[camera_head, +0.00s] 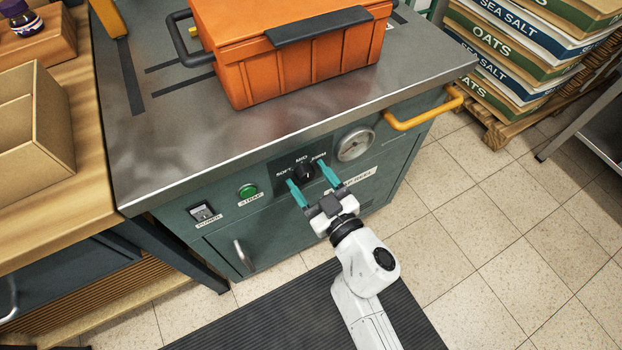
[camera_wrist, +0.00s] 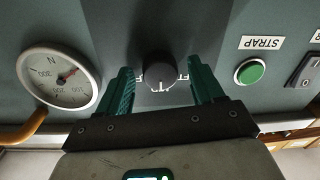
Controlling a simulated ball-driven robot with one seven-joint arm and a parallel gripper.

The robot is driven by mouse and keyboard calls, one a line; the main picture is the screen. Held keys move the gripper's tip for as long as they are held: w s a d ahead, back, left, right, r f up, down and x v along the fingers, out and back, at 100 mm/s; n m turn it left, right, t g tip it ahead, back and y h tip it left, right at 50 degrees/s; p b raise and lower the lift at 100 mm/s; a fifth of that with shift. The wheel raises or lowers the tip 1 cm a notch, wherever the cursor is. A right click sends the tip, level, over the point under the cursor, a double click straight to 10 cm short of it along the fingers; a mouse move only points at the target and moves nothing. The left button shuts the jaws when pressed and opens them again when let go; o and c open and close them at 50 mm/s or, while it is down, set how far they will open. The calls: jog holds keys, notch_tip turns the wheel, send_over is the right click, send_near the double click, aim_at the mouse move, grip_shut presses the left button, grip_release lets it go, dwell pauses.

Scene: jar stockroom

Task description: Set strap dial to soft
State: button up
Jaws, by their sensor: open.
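The strap dial (camera_head: 304,172) is a dark round knob on the front panel of a green-grey machine, with SOFT at its left, MID above and FIRM at its right in the head view. In the wrist view the dial (camera_wrist: 159,74) sits between the teal fingers, with a gap on each side. My gripper (camera_head: 312,178) is open around the dial; it also shows in the wrist view (camera_wrist: 160,85). Which label the dial points at is too small to tell, and the labels in the wrist view are partly hidden by the fingers.
Beside the dial are a green STRAP button (camera_head: 247,191), a POWER switch (camera_head: 203,212) and a round gauge (camera_head: 356,144). A yellow handle (camera_head: 425,112) juts out at the right. An orange crate (camera_head: 300,60) stands on the machine's metal top (camera_head: 160,150).

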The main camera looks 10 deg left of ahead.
jog(key=shift+c, duration=0.5)
jog(key=c, duration=1)
jog(key=shift+o, duration=0.2)
jog(key=shift+n, duration=0.4)
jog(key=n+p, duration=0.1)
jog(key=n, duration=0.3)
jog(key=shift+n+p, duration=0.3)
jog(key=shift+p, duration=0.1)
jog(key=n, duration=0.6)
jog(key=shift+s+h, duration=0.1)
jog(key=shift+h, duration=0.2)
jog(key=o, duration=1.1)
jog(key=shift+c, duration=0.2)
